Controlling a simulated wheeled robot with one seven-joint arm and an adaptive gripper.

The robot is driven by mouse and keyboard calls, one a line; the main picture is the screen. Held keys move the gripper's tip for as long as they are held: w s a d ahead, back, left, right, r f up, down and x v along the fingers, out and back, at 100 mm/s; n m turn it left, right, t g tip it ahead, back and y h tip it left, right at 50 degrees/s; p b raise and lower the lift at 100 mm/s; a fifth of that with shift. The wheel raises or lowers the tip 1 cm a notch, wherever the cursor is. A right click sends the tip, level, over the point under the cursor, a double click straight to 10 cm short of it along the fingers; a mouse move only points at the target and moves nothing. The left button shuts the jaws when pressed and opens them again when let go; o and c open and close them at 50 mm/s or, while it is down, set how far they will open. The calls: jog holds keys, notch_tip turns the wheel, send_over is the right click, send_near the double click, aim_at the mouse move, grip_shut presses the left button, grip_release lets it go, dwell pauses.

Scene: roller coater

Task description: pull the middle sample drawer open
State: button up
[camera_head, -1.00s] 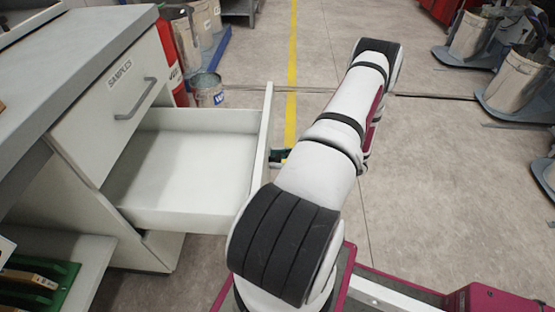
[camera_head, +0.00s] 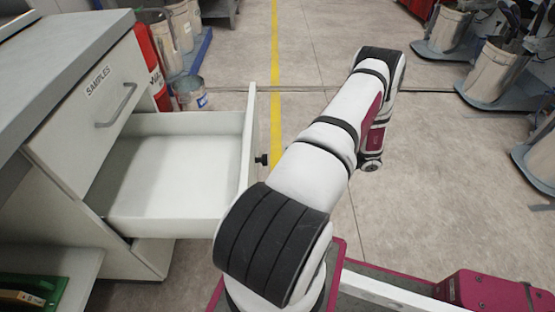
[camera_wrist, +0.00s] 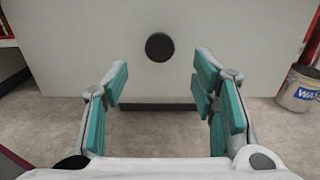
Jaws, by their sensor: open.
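The middle sample drawer (camera_head: 175,175) stands pulled far out of the grey-topped cabinet in the head view and looks empty. Its white front panel (camera_wrist: 235,50) fills the upper part of the wrist view. A dark round knob (camera_head: 262,159) sticks out from that panel; it also shows in the wrist view (camera_wrist: 160,46). My gripper (camera_wrist: 161,84) is open and empty, its teal-padded fingers spread apart on either side below the knob. The knob is clear of the fingers, ahead of them. In the head view my arm hides the gripper.
A closed drawer labelled SAMPLES (camera_head: 90,115) with a bar handle is above the open one. A paint can (camera_head: 190,93) and a red cylinder (camera_head: 150,65) stand behind. Buckets on blue bases (camera_head: 490,75) are at right. Floor between is clear.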

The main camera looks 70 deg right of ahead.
jog(key=shift+v, duration=1.5)
